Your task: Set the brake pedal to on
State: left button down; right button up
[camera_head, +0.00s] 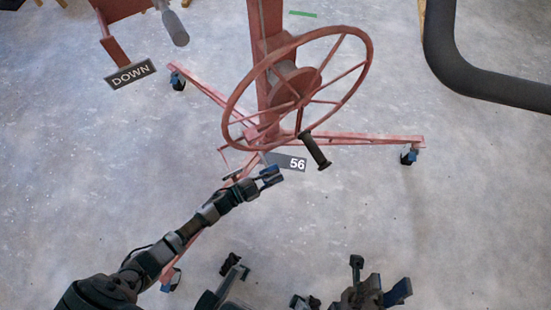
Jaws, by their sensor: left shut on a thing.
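A red panel lift (266,60) stands on casters, with a large red handwheel (361,84) and a dark crank handle (315,152) on its rim. My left arm reaches up from the lower left to the lift's base. My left gripper (271,177), with blue fingertips, is just below the grey "56" plate (290,162). It is shut on what seems to be the brake pedal, which is mostly hidden by the gripper. Red lever parts (230,176) show just left of it. My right gripper (376,286) seems to be at the bottom edge, partly cut off; its opening is unclear.
Red legs with dark casters (408,156) spread over the grey floor (480,210). A "DOWN" plate (130,73) hangs at the upper left. A thick dark bar (475,78) crosses the upper right. The floor at right is clear.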

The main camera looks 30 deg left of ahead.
pick_arm(q)
jog(key=shift+s+f, duration=0.1)
jog(key=shift+f, duration=0.2)
jog(key=c, duration=1.2)
grip_release()
jog(key=shift+f, duration=0.1)
jog(key=shift+c, duration=0.2)
jog(key=v, duration=1.2)
